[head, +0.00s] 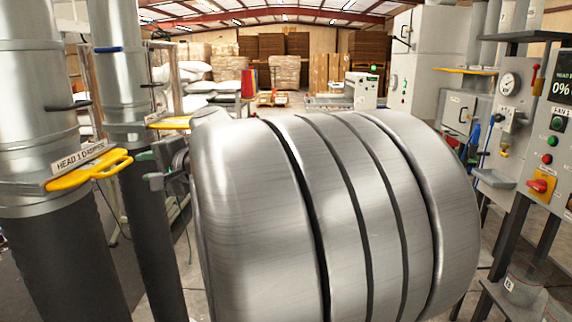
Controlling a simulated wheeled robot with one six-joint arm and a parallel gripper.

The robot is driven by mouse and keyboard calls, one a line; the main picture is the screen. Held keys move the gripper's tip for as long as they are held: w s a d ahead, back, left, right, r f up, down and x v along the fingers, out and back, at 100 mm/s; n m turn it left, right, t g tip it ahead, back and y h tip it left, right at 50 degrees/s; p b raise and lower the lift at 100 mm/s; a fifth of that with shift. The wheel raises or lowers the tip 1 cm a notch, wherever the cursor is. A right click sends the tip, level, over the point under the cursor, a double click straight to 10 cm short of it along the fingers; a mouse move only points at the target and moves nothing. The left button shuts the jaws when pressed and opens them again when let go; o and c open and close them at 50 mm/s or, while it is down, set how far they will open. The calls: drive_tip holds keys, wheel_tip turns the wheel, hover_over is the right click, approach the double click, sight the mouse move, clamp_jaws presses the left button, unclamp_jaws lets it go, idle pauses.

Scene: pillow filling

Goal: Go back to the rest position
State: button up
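A large rounded silver body (255,210) with dark seams fills the middle of the view, very close to the camera. It hides much of the floor and whatever is behind it.
At left stand a metal dropper pipe (30,100) with a yellow handle (90,170) and a second pipe (118,85). At right are a gauge panel (508,115) and a control panel (555,130). White sacks (205,92) and stacked pallets (285,70) stand far back.

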sight(119, 166)
drive_tip(key=p+x, duration=0.2)
drive_tip(key=x, duration=1.1)
drive_tip(key=shift+w+a+r+p, duration=0.1)
drive_tip(key=shift+a+r+p, duration=0.05)
drive_tip(key=shift+p, duration=0.15)
drive_tip(key=s+d+r, duration=0.1)
drive_tip(key=s+d, duration=0.2)
drive_tip(key=d, duration=1.5)
drive_tip(key=s+d+r, duration=0.1)
drive_tip(key=s+d, duration=0.2)
drive_tip(key=d, duration=1.4)
drive_tip(key=shift+d+p, duration=0.4)
drive_tip(key=shift+a, duration=0.15)
